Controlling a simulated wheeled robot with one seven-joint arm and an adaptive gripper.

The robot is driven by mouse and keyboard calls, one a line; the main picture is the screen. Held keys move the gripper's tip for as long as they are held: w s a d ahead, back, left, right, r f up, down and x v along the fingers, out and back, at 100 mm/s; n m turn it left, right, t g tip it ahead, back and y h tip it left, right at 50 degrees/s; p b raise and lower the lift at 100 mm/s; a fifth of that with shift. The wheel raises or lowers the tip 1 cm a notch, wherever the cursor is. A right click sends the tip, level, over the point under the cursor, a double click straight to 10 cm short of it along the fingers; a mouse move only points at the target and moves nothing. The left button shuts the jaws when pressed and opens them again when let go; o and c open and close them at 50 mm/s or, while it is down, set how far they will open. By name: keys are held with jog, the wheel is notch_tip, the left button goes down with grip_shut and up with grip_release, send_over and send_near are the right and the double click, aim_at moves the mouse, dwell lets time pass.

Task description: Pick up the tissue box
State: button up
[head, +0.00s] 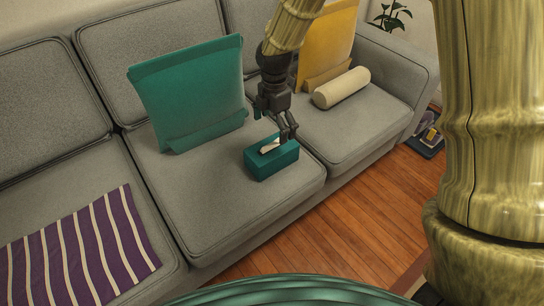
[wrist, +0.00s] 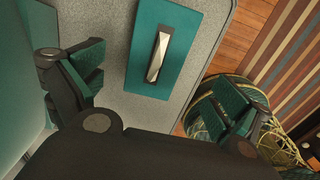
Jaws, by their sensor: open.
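The tissue box (head: 262,165) is teal with a pale tissue (head: 270,145) standing out of its top slot. It sits on the middle seat cushion of a grey sofa, near the front edge. My gripper (head: 289,131) is just above the box, pointing down, at its right end in the head view. In the wrist view the box (wrist: 185,50) lies ahead of the spread fingers (wrist: 155,98), with the tissue (wrist: 157,58) in its middle. The jaws are open and hold nothing. I cannot tell whether a finger touches the box.
A teal cushion (head: 190,90) leans on the backrest behind the box. A yellow cushion (head: 327,42) and a cream bolster (head: 341,88) are to the right. A striped purple cloth (head: 85,250) lies on the left seat. Wooden floor (head: 345,215) is in front of the sofa (head: 190,205).

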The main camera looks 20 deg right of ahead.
aim_at(272, 147)
jog(key=f+b, duration=0.1)
jog(key=f, duration=0.2)
jog(key=f+b, duration=0.1)
jog(key=f, duration=0.2)
jog(key=f+b, duration=0.2)
jog(key=f, duration=0.2)
jog(key=shift+a, duration=0.35)
jog(key=shift+r, duration=0.1)
jog(key=c, duration=1)
